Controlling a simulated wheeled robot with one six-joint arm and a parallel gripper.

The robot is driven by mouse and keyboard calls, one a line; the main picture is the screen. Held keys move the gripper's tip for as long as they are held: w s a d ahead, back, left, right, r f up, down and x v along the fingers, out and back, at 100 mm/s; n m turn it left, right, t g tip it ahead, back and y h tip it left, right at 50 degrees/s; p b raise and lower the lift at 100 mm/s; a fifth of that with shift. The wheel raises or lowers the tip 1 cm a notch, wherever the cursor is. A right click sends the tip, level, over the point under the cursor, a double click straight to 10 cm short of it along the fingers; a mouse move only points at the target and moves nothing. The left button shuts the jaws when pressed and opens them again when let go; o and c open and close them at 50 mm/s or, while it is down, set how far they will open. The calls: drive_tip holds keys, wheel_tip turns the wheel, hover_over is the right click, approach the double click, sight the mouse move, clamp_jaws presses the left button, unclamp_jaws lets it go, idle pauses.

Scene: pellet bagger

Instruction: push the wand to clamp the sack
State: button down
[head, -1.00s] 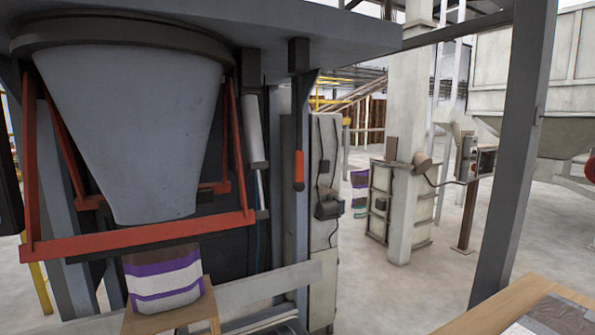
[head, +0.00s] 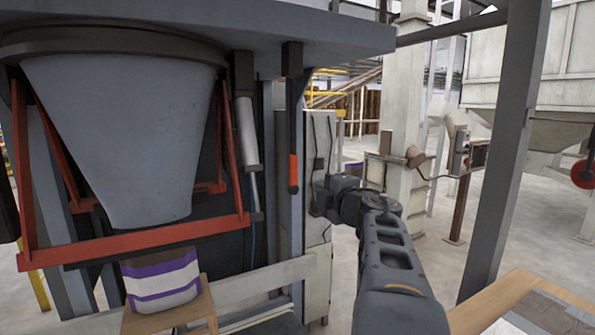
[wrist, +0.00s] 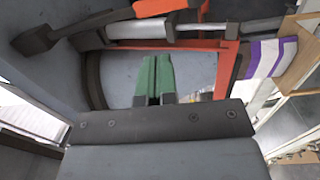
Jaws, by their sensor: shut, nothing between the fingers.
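The wand (head: 293,120) hangs upright from the machine's top plate, a dark rod with an orange lower end. In the wrist view the wand (wrist: 98,21) lies across the top left, its orange part at the top edge. The white and purple sack (head: 161,282) stands below the grey hopper; it also shows at the right of the wrist view (wrist: 263,57). My gripper (head: 320,194) is right of the wand's lower end in the head view, apart from it in the picture. Its green fingers (wrist: 153,78) are together and empty. Their exact distance from the wand is unclear.
The red clamp frame (head: 140,243) surrounds the hopper's lower end (head: 130,150). A white cylinder (head: 247,130) hangs left of the wand. A pale cabinet (head: 318,150) stands behind my gripper. A grey post (head: 510,150) and a wooden table (head: 510,300) are at right.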

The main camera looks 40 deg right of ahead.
sight(293, 171)
drive_tip(key=shift+s+d+n+y, duration=0.1)
drive_tip(key=shift+s+n+y, duration=0.1)
drive_tip(key=shift+n+y, duration=0.15)
drive_tip(key=w, duration=0.4)
drive_tip(key=w+d+p, duration=0.1)
drive_tip(key=w, duration=0.4)
drive_tip(key=w+d+p, duration=0.1)
drive_tip(key=w, duration=0.4)
drive_tip(key=shift+a, duration=0.1)
